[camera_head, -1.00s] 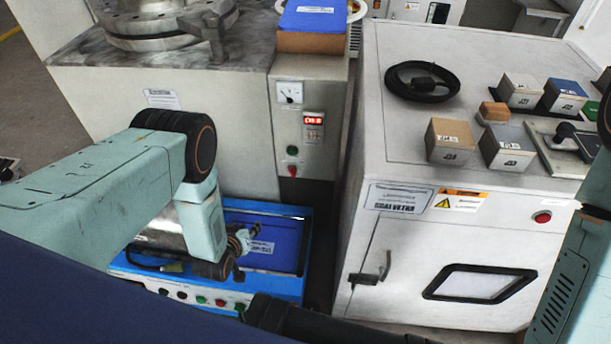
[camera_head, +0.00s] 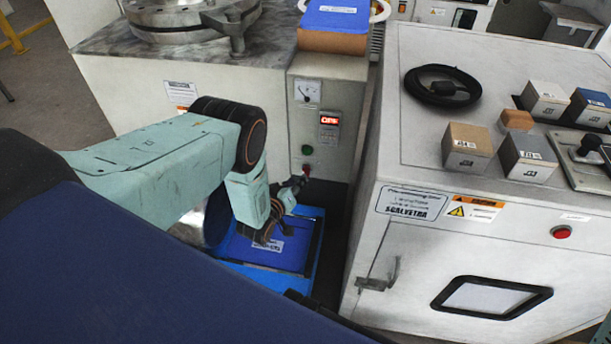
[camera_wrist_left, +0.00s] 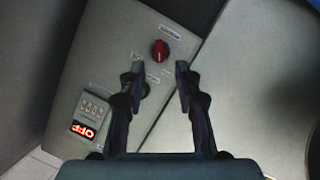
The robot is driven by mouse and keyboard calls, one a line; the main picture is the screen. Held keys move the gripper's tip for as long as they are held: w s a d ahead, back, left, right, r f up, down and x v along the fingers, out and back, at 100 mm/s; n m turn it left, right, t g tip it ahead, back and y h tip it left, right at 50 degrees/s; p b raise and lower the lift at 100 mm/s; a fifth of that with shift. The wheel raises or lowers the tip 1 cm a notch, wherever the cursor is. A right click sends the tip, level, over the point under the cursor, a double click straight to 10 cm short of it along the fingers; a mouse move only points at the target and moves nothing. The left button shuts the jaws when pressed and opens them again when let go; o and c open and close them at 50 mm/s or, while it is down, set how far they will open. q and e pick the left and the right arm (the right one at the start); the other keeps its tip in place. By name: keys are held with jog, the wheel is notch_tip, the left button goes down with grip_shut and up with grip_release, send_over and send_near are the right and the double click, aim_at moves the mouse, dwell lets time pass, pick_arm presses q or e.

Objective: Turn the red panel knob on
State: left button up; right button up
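The red knob (camera_wrist_left: 160,50) sits on a light grey control panel (camera_wrist_left: 105,50), which appears rotated in the left wrist view. In the head view the red knob (camera_head: 307,168) is low on the panel, below a green button (camera_head: 307,150). The panel's red display (camera_wrist_left: 83,129) reads OFF. My left gripper (camera_wrist_left: 160,68) is open and empty. Its fingertips appear on either side of the knob's line, slightly below it in the wrist view. In the head view my left gripper (camera_head: 298,184) is just below the knob; contact cannot be told. My right gripper is out of view.
A blue case (camera_head: 275,250) lies below my left gripper. A white cabinet (camera_head: 400,240) stands close to the right, with several small boxes and a coiled black cable (camera_head: 442,85) on top. A narrow gap separates the cabinet from the panel.

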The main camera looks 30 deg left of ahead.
aim_at(306, 170)
pick_arm(q)
jog(key=b+x, duration=0.3)
jog(key=x, duration=0.3)
grip_shut()
dwell(0.4)
